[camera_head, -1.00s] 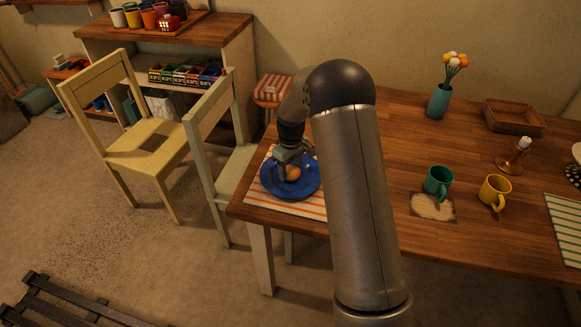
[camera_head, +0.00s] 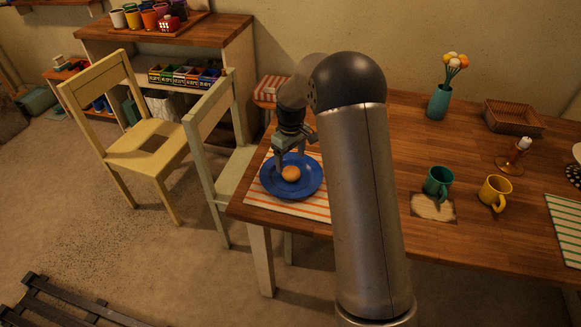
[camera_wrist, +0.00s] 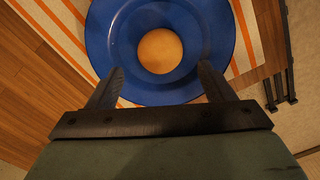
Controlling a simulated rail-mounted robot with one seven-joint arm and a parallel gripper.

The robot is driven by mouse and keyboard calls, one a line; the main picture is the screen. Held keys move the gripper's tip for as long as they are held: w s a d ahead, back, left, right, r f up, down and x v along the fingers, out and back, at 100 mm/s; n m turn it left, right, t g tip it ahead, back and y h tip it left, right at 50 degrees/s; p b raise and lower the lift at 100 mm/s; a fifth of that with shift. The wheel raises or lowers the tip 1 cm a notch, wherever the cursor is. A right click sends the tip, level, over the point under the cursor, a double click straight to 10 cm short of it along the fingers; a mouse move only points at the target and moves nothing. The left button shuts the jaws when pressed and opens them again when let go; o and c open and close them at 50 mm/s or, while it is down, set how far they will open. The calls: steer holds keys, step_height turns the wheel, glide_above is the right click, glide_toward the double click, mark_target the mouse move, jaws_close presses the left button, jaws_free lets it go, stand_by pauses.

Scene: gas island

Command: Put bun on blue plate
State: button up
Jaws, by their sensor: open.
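The bun (camera_head: 291,173) is small, round and golden brown. It rests on the blue plate (camera_head: 308,190), near its middle. The bun (camera_wrist: 160,51) and the blue plate (camera_wrist: 103,35) also show in the wrist view, with the bun ahead of my fingers. My gripper (camera_head: 292,158) is open and empty above the plate, apart from the bun. In the wrist view the two fingers of my gripper (camera_wrist: 160,82) stand wide apart, with nothing between them.
The plate lies on an orange-striped placemat (camera_head: 310,210) at the left corner of the wooden table (camera_head: 390,180). A green mug (camera_head: 438,183) and a yellow mug (camera_head: 494,192) stand to the right. A pale chair (camera_head: 228,150) stands close to the table's left edge.

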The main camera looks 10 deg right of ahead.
mark_target(291, 169)
steer(key=s+r+m, duration=0.1)
steer(key=s+r, duration=0.6)
steer(key=r, duration=0.4)
steer(key=s+a+m, duration=0.2)
steer(key=s+m, duration=0.3)
steer(key=s, duration=2.3)
steer(key=shift+s+t, duration=0.2)
steer(key=shift+t, duration=0.1)
steer(key=shift+f, duration=0.1)
